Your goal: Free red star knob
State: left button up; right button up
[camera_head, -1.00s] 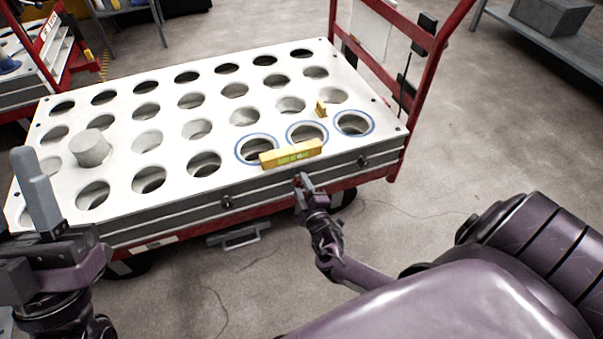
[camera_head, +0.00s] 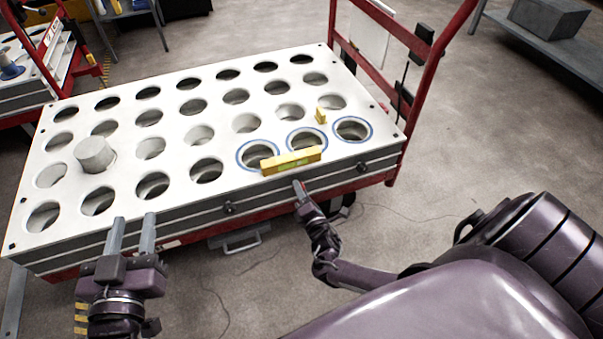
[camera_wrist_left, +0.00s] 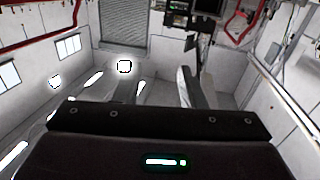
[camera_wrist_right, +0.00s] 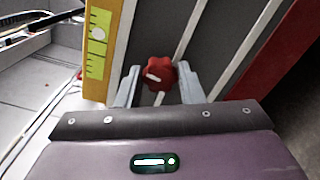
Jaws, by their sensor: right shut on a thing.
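The red star knob (camera_wrist_right: 158,74) sits on the grey side edge of the white-topped cart, in the right wrist view. My right gripper (camera_wrist_right: 160,86) is shut on it, one finger at each side. In the head view my right gripper (camera_head: 301,190) is at the cart's front edge, below the yellow level, and largely hides the knob. My left gripper (camera_head: 132,233) is open and empty, its two fingers apart and pointing up in front of the cart's front-left edge. The left wrist view shows only the room between its fingers (camera_wrist_left: 160,90).
The cart top (camera_head: 226,198) has rows of round holes, several ringed in blue. A yellow level (camera_head: 291,161) lies along the front edge, also seen in the right wrist view (camera_wrist_right: 98,50). A small yellow block (camera_head: 320,116) and a grey cylinder (camera_head: 95,154) stand on top.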

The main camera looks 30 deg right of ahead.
pick_arm(q)
jog(key=shift+s+f+g+y, duration=0.2)
jog(key=shift+f+g, duration=0.2)
jog(key=shift+f, duration=0.45)
jog(key=shift+s+f+g+y, duration=0.15)
jog(key=shift+f+g, duration=0.25)
jog(key=shift+f, duration=0.4)
pick_arm(e)
jog(key=shift+n, duration=1.1)
jog(key=o, duration=1)
pick_arm(q)
jog(key=s+a+f+g+y+p, duration=0.2)
jog(key=s+f+g, duration=0.6)
jog(key=f, duration=0.5)
jog(key=shift+s+f+y, duration=0.4)
jog(key=shift+s+y, duration=0.05)
jog(key=shift+s, duration=0.15)
pick_arm(e)
jog(key=v, duration=0.7)
jog(key=shift+s+a, duration=0.1)
jog(key=shift+s, duration=0.3)
